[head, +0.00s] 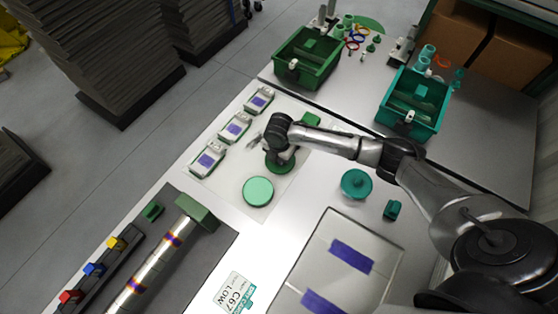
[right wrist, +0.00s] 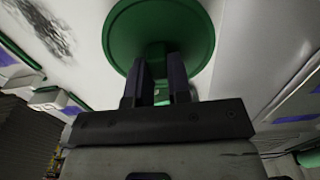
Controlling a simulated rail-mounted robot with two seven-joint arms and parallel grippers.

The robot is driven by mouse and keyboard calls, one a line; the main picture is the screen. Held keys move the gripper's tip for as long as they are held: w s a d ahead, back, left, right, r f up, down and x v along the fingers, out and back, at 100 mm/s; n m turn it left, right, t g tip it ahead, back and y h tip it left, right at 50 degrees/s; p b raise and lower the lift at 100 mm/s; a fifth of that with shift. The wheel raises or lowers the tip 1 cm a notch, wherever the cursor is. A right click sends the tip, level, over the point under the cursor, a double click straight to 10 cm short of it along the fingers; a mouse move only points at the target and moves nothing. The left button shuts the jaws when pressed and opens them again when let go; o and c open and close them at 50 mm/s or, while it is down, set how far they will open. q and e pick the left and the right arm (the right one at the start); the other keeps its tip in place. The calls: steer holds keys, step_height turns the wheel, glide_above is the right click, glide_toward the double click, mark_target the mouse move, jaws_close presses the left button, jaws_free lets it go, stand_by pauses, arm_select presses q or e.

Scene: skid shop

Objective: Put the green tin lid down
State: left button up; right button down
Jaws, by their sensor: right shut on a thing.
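The green tin lid (right wrist: 160,32) is a round dark green disc with a knob, and my right gripper (right wrist: 160,85) is shut on that knob. In the head view the lid (head: 283,167) shows partly under my right gripper (head: 276,158), above a pale mat (head: 232,178). I cannot tell whether it touches the mat. A lighter green round disc (head: 258,191) lies just in front of it, apart from it. A teal lid-like piece with a knob (head: 356,184) stands to the right. My left gripper is not in view.
Several small trays with purple labels (head: 207,160) line the mat's left side. A green bin (head: 306,58) and a teal bin (head: 413,103) stand at the back. A pipe (head: 160,255) lies front left.

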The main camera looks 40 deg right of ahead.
step_height(320, 180, down, 2)
steer(key=shift+f, duration=0.2)
steer(key=shift+f, duration=0.2)
steer(key=c, duration=1.1)
jaws_free()
steer(key=shift+o, duration=0.2)
